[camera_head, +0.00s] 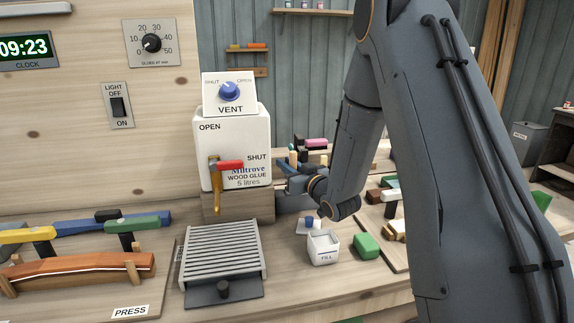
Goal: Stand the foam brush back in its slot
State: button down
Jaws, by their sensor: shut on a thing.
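My gripper (288,181) is small in the view, just right of the white glue container (232,140). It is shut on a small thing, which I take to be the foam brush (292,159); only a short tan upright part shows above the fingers. The brush's foam end and its exact tilt are hidden or too small to tell. Behind the gripper are several coloured pieces, dark, pink and green, on a wooden surface. I cannot make out the brush's slot in this view.
A slatted grey tray (222,252) lies below the container's red-handled tap (229,165). Clamped wood strips (80,265) fill the left. Coloured blocks lie on a board at right.

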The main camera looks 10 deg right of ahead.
jog(key=shift+f+b, duration=0.8)
jog(key=shift+f, duration=0.45)
jog(key=c, duration=1.6)
grip_release()
jog(key=shift+o, duration=0.6)
jog(key=o, duration=0.5)
notch_tip(320, 180, up, 9)
jog(key=p, duration=0.5)
